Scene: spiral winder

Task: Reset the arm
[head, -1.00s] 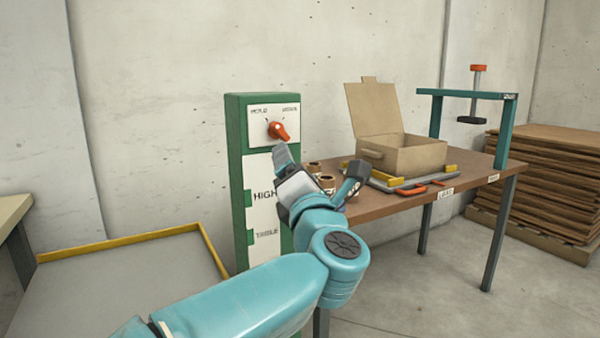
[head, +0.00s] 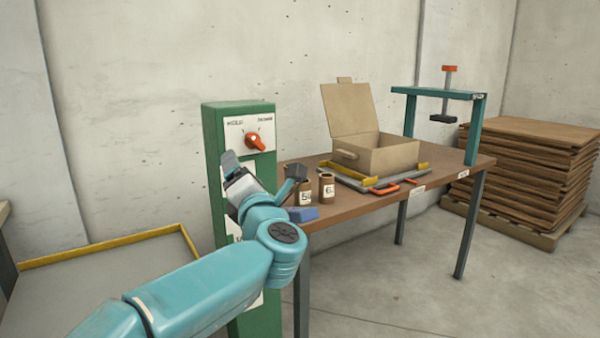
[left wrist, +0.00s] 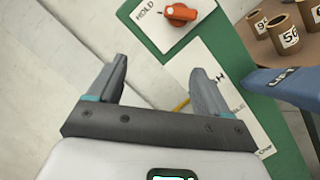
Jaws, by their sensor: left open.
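My left gripper (head: 262,168) is open and empty in front of the green control post, a little below its orange knob (head: 255,141). The green post (head: 214,150) carries a white plate with a label at each upper corner. My arm hides part of the lower labels. My right gripper is not in view.
A brown table (head: 345,205) stands right of the post. Stacked brown sheets (head: 530,180) stand at right. A yellow-edged grey tray (head: 120,275) is at left.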

